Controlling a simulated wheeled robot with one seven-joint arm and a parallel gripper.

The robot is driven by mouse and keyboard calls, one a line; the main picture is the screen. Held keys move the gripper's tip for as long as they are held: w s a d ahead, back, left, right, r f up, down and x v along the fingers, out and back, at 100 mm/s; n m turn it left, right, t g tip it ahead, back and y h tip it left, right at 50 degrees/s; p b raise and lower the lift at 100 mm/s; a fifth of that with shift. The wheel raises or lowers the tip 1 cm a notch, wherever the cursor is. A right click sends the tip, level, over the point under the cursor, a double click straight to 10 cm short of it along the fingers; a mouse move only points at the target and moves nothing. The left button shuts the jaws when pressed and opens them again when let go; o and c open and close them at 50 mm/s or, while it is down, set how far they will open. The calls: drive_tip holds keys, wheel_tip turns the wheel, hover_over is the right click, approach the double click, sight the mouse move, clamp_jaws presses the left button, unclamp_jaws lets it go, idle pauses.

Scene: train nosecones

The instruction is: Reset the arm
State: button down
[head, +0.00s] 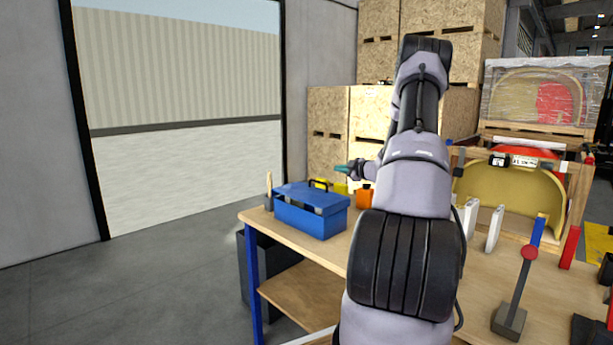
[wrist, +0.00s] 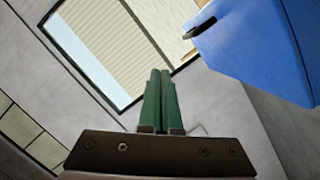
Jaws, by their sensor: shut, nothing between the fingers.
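My gripper (head: 343,168) shows in the head view as green fingertips pointing left, above the right rear part of the blue toolbox (head: 312,222). In the wrist view its two green fingers (wrist: 159,92) lie side by side, shut, with nothing between them. My arm rises in the middle of the head view and hides part of the workbench. The toolbox stands on the left end of the wooden workbench (head: 300,258). A blue surface, likely the toolbox, fills the upper right of the wrist view (wrist: 245,45), apart from the fingers.
A red-topped lever (head: 518,290) and white upright pieces (head: 495,228) stand on the right of the bench. Wooden crates (head: 328,130) rise behind. Open floor lies left, before the doorway.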

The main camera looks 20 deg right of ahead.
drive_tip(key=s+a+r+n+g+y, duration=0.25)
drive_tip(key=s+a+r+n, duration=0.3)
drive_tip(key=a+n, duration=0.45)
drive_tip(key=s+a+r+n+g+y, duration=0.1)
drive_tip(key=s+a+r+n+g, duration=0.2)
drive_tip(key=s+a+r+n, duration=0.5)
drive_tip(key=s+a+r+n+g+y, duration=0.2)
drive_tip(key=a+r+n, duration=0.2)
drive_tip(key=a+n, duration=0.8)
drive_tip(key=s+a+r+n+h, duration=0.1)
drive_tip(key=s+n+h, duration=0.1)
drive_tip(key=s+n, duration=0.6)
drive_tip(key=s+a+r+n+h, duration=0.1)
drive_tip(key=s+a+n+h, duration=0.1)
drive_tip(key=s+n, duration=0.7)
drive_tip(key=s+a+n+g+h, duration=0.1)
drive_tip(key=s+n+h, duration=0.1)
drive_tip(key=s+n, duration=0.7)
drive_tip(key=shift+a+r, duration=0.2)
drive_tip(key=shift+r, duration=0.2)
drive_tip(key=shift+s+d, duration=0.1)
